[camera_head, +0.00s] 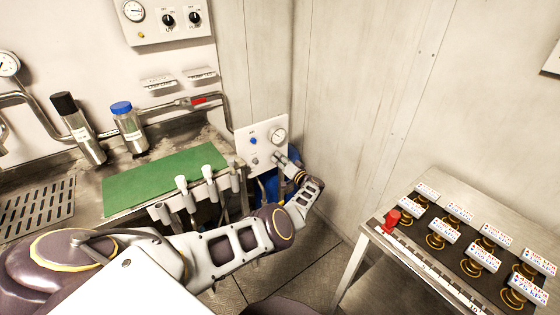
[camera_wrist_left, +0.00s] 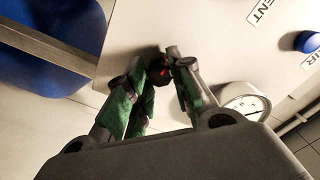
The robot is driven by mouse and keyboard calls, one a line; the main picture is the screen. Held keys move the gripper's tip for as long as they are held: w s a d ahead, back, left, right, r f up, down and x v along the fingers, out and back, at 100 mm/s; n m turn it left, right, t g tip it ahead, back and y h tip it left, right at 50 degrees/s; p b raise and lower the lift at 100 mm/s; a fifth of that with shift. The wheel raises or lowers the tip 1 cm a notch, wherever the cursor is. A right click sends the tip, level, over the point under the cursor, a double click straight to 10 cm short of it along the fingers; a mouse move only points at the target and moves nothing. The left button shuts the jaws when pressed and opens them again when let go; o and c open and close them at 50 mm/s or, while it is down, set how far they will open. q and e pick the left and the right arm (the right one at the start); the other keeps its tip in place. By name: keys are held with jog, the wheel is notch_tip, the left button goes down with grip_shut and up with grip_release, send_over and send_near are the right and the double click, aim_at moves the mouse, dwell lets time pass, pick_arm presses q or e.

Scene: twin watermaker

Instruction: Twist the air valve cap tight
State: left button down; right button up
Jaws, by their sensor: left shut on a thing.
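My left gripper (camera_head: 284,160) reaches the lower right part of a small white panel (camera_head: 243,150). In the left wrist view its green-padded fingers (camera_wrist_left: 166,68) are closed around a small dark part with a red spot, the air valve cap (camera_wrist_left: 162,73), in front of the panel face. The fingers hide most of the cap, so its seating and thread cannot be seen. A round gauge (camera_head: 278,135) and a blue knob (camera_head: 253,141) are on the same panel. The gauge (camera_wrist_left: 245,102) and blue knob (camera_wrist_left: 307,41) also show in the left wrist view. My right gripper is not in view.
A blue container (camera_head: 265,190) stands below the panel. A green mat (camera_head: 160,180) lies on the counter at left, with two bottles (camera_head: 127,127) behind it. A side table (camera_head: 445,262) with several labelled brass parts stands at right. Bare floor lies between.

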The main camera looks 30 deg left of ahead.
pick_arm(q)
jog(key=shift+f, duration=0.1)
jog(key=c, duration=1.5)
grip_release()
jog(key=shift+o, duration=1.3)
jog(key=shift+d, duration=0.1)
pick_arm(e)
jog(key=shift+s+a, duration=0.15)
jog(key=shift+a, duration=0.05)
pick_arm(q)
jog(key=shift+d, duration=0.15)
